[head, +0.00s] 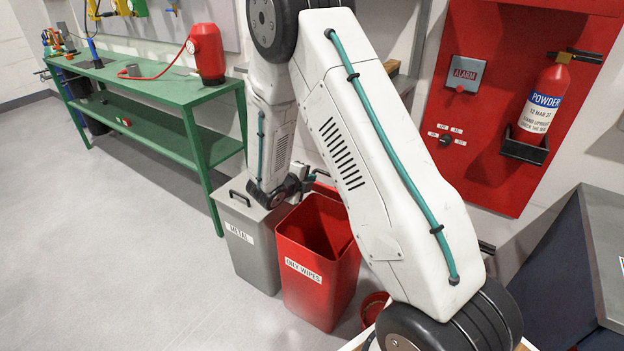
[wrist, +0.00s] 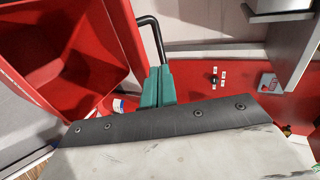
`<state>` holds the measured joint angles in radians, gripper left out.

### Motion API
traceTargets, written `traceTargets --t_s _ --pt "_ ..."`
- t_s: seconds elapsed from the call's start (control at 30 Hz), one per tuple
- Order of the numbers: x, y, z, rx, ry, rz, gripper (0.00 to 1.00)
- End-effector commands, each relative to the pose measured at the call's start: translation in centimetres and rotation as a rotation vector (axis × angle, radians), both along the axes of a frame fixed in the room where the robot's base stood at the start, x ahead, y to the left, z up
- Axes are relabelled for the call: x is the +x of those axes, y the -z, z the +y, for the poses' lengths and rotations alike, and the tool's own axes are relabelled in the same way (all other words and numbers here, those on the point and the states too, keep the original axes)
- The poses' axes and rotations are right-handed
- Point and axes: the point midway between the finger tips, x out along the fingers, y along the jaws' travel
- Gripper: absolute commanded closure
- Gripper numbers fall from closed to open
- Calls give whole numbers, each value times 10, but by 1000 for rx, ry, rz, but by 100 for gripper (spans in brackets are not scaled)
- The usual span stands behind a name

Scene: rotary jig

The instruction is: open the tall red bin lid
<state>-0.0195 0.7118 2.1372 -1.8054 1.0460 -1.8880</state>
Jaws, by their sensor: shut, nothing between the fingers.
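The tall red bin (head: 312,295), labelled OILY WIPES, stands on the floor right of the grey bin. Its mouth is uncovered and its dark inside shows; the inside also shows at left in the wrist view (wrist: 45,50). In the wrist view the red lid (wrist: 124,40) is swung up at the bin's side, with a black bar handle (wrist: 154,32). My gripper (wrist: 160,72) has its green fingertips together, close by the handle's lower end; I cannot tell if they touch. In the head view my gripper (head: 308,178) is behind the bin's mouth, and my arm hides most of the lid.
A grey METAL bin (head: 249,245) with its lid down stands close on the left. A green workbench (head: 140,85) runs along the wall. A red wall panel (head: 480,160) holds a fire extinguisher (head: 541,100). A grey cabinet (head: 590,250) is at right. The floor at front left is clear.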

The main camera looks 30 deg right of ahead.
Motion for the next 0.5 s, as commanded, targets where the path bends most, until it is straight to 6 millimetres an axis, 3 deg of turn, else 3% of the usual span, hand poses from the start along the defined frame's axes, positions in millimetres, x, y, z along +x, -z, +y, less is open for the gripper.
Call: traceTargets --t_s 0.3,0.5 --pt "19 26 -49 2 6 0 100" --pt "26 33 -64 2 4 -1 100"
